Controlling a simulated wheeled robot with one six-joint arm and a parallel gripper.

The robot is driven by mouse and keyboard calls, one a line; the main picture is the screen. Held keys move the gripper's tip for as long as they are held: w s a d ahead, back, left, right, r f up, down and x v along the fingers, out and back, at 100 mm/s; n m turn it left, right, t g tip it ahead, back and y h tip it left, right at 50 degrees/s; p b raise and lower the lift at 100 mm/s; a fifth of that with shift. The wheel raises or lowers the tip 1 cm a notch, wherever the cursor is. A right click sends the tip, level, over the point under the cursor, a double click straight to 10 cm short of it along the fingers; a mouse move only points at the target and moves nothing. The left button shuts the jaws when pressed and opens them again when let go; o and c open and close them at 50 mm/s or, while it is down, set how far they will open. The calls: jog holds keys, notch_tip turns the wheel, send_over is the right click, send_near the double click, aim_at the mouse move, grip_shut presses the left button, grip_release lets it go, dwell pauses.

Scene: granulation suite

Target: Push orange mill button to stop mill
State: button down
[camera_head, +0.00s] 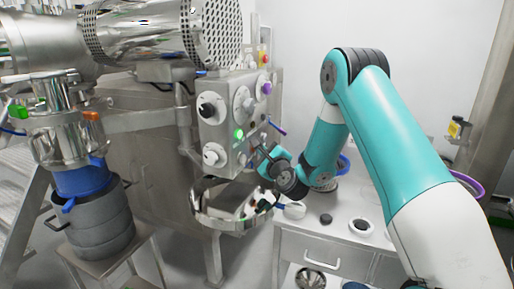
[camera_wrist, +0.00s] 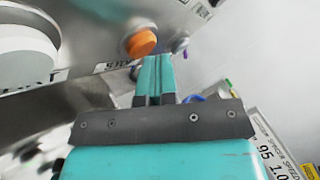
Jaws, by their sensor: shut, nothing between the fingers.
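The orange mill button (camera_wrist: 141,43) is a round knob on the steel panel in the wrist view. My gripper (camera_wrist: 155,60) is shut and empty, its teal fingers side by side. The fingertips lie just below and slightly right of the button in the picture; I cannot tell whether they touch it. In the head view my gripper (camera_head: 262,150) is at the lower right of the control panel (camera_head: 222,127). I cannot make out the orange button there; the gripper covers that part of the panel.
The panel also carries a lit green button (camera_head: 239,134), a black knob (camera_head: 207,110) and a purple knob (camera_head: 267,88). A steel bench (camera_head: 330,240) with small items stands below my arm. A grey drum (camera_head: 98,222) stands at the left.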

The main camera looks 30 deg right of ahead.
jog(key=shift+w+a, duration=0.1)
jog(key=shift+f+b, duration=0.1)
jog(key=shift+b, duration=0.2)
dwell(0.4)
jog(key=shift+s+d+b, duration=0.55)
jog(key=shift+s+b, duration=0.15)
jog(key=shift+b, duration=0.4)
jog(key=s+d+b, duration=0.1)
jog(key=s+b, duration=0.1)
jog(key=b, duration=0.1)
jog(key=s+d+b, duration=0.2)
jog(key=b, duration=0.1)
